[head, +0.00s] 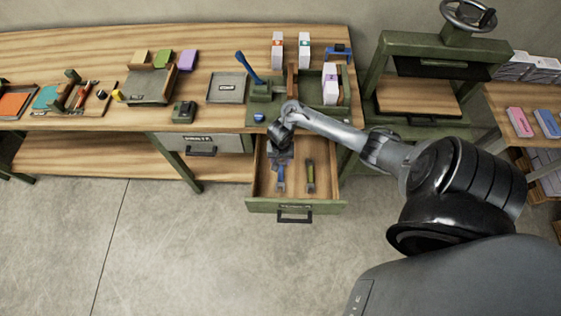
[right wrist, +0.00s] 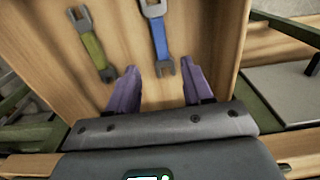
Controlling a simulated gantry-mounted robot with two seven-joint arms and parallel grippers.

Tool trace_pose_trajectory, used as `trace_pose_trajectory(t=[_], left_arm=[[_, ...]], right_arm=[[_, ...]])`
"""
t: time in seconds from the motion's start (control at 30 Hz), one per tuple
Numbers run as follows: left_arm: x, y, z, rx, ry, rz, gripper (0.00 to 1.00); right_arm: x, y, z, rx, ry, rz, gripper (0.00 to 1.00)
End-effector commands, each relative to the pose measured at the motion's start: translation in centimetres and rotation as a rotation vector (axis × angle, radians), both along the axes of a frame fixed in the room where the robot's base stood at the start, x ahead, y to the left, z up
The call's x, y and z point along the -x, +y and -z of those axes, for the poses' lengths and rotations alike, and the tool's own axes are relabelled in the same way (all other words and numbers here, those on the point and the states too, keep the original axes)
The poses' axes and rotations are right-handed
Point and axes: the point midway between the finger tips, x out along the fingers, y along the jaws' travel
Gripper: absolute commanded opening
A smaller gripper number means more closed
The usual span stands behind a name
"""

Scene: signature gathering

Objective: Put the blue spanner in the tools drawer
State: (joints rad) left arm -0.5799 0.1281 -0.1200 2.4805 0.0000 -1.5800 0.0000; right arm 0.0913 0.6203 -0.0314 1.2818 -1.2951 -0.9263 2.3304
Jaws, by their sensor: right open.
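The blue spanner (head: 281,182) lies in the open tools drawer (head: 297,206), left of a green spanner (head: 310,178). In the right wrist view the blue spanner (right wrist: 160,38) lies on the wooden drawer floor, with its near jaw end between and slightly past my fingertips. My right gripper (head: 279,158) reaches into the back of the drawer from above. Its two purple fingers (right wrist: 162,76) are apart, and nothing is clamped between them. The gripper hides part of the drawer's back in the head view. My left gripper is not in view.
The workbench (head: 110,52) above the drawer holds trays, paper stacks and small tools. A shut grey drawer (head: 205,143) is to the left. A green press (head: 425,70) stands to the right. The floor in front is clear.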

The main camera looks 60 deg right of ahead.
Motion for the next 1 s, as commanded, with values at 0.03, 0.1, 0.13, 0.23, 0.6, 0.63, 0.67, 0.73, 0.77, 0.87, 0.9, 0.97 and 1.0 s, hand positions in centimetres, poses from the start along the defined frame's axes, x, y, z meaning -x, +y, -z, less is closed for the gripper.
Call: trace_pose_trajectory(t=[0.03, 0.1, 0.13, 0.23, 0.6, 0.63, 0.67, 0.73, 0.77, 0.87, 0.9, 0.97, 1.0], left_arm=[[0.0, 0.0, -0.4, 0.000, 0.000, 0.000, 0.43], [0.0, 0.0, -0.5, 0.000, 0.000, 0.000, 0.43], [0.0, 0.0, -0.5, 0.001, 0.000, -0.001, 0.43], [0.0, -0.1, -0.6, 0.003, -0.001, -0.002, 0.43], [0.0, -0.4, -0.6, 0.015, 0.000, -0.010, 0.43], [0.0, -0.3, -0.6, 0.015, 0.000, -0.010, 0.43], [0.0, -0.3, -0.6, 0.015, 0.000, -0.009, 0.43], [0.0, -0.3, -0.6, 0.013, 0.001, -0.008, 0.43], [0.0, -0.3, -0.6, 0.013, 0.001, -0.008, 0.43], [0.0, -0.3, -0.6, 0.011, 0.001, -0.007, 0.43], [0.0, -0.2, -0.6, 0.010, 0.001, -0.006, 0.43], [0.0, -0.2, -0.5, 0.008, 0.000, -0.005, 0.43], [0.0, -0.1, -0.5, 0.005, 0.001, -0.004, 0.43]], right_arm=[[0.0, 0.0, -0.6, 0.000, -0.001, -0.002, 0.51], [0.0, 0.4, -0.8, 0.003, -0.007, -0.020, 0.51], [-0.1, 0.7, -0.8, 0.006, -0.011, -0.036, 0.51], [-0.3, 2.2, -0.8, 0.022, -0.042, -0.124, 0.51], [0.5, 14.8, -4.6, 0.181, -0.233, -0.759, 0.51], [0.8, 15.7, -5.3, 0.192, -0.241, -0.801, 0.51], [1.2, 16.5, -6.1, 0.202, -0.247, -0.842, 0.51], [2.4, 18.3, -8.1, 0.220, -0.259, -0.933, 0.51], [3.0, 19.0, -9.1, 0.224, -0.261, -0.970, 0.51], [5.1, 20.6, -12.1, 0.230, -0.264, -1.077, 0.51], [5.9, 21.0, -13.3, 0.227, -0.265, -1.112, 0.51], [7.0, 21.5, -14.8, 0.220, -0.265, -1.157, 0.51], [7.6, 21.8, -15.7, 0.214, -0.267, -1.183, 0.51]])
